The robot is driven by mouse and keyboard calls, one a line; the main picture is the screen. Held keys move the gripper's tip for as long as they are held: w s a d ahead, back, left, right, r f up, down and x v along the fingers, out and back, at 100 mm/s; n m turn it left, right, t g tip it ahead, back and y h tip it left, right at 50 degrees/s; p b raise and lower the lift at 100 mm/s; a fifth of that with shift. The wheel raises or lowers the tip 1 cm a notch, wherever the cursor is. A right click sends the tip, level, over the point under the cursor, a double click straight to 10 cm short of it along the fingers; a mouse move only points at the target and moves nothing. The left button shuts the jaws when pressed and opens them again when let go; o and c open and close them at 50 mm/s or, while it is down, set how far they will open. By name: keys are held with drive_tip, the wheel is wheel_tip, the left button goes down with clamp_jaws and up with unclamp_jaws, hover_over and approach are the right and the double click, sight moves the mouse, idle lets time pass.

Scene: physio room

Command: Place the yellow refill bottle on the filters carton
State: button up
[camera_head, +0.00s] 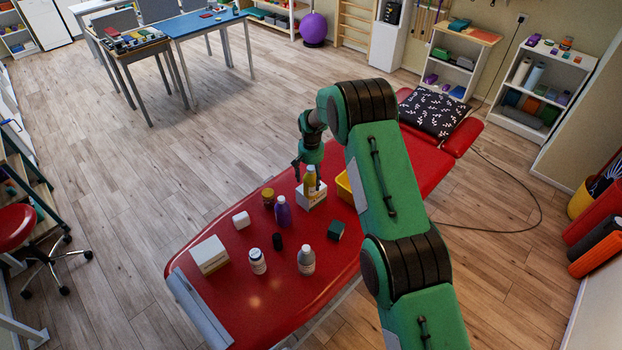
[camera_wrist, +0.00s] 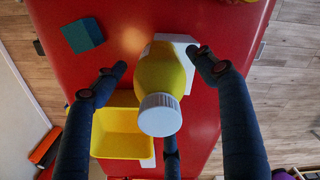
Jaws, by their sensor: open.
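The yellow refill bottle (camera_head: 310,182) stands upright on a white carton (camera_head: 318,201) on the red treatment table (camera_head: 232,305). The carton's print is too small to read. In the wrist view the yellow bottle (camera_wrist: 162,75) with its white cap is seen from above, and the white carton (camera_wrist: 178,42) shows beneath it. My gripper (camera_head: 308,168) is at the bottle from above. In the wrist view my gripper's fingers (camera_wrist: 158,72) are spread apart on either side of the bottle, with gaps visible. Part of the bottle's base is hidden.
A yellow bin (camera_head: 344,188) stands right beside the carton. A purple bottle (camera_head: 283,211), an amber jar (camera_head: 268,198), a dark green box (camera_head: 336,230), a grey bottle (camera_head: 306,261), a white jar (camera_head: 258,262) and a larger white box (camera_head: 209,254) stand nearby. The table's left edge is partly clear.

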drive_tip(key=shift+r, duration=0.2)
wheel_tip(320, 180, up, 12)
drive_tip(key=shift+f, duration=0.1)
idle(0.6)
idle(0.6)
